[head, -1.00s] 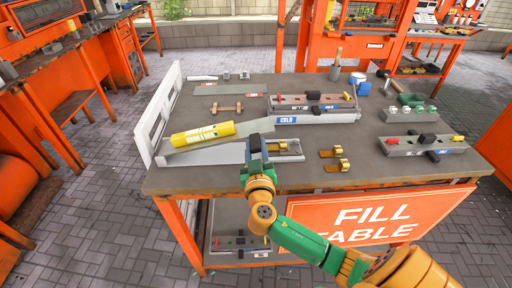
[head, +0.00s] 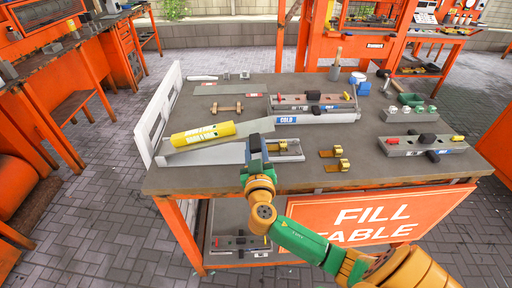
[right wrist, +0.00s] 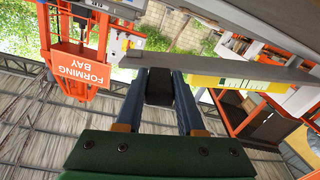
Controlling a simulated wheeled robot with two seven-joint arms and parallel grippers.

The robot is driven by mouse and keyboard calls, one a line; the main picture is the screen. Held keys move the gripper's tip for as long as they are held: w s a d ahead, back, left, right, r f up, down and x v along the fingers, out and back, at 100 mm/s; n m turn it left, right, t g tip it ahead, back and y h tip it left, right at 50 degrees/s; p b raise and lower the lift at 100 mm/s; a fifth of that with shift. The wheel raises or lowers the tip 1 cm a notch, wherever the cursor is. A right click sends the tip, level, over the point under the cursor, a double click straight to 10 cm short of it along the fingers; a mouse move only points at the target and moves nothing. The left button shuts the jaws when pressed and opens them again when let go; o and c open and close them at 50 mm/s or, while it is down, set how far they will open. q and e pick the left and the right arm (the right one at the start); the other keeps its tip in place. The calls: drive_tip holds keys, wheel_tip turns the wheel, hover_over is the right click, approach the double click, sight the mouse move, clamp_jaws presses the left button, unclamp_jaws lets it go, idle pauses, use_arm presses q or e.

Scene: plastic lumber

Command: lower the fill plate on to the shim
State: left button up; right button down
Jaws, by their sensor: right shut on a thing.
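My right gripper (head: 257,148) is over the near left part of the table, shut on a dark block; in the right wrist view the block (right wrist: 160,87) sits between both fingers, against a long grey bar (right wrist: 220,66). In the head view a grey plate (head: 258,126), which I take to be the fill plate, slants up to the right behind the gripper. A pale grey channel (head: 205,156) is below. I cannot pick out the shim for certain; the gripper hides part of the channel. My left gripper is out of view.
Behind and right stands a "COLD" mould (head: 315,115); another grey mould (head: 425,146) is at the right. Two gold clips (head: 333,158) lie right of the gripper. A white rack (head: 160,115) borders the table's left edge. The table's (head: 385,175) front right is mostly bare.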

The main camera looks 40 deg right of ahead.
drive_tip(key=shift+f, duration=0.1)
drive_tip(key=f+b, duration=0.2)
drive_tip(key=b, duration=0.1)
drive_tip(key=f+m+b, duration=0.1)
drive_tip(key=f+b, duration=0.1)
drive_tip(key=b, duration=0.1)
drive_tip(key=f+m+b, duration=0.1)
drive_tip(key=f+b, duration=0.1)
drive_tip(key=b, duration=0.1)
drive_tip(key=shift+s+d+f, duration=0.2)
drive_tip(key=shift+d+f, duration=0.1)
drive_tip(key=shift+f, duration=0.1)
drive_tip(key=shift+f+m+b, duration=0.15)
drive_tip(key=shift+m+b, duration=0.15)
drive_tip(key=shift+b, duration=0.25)
drive_tip(key=c, duration=0.5)
unclamp_jaws()
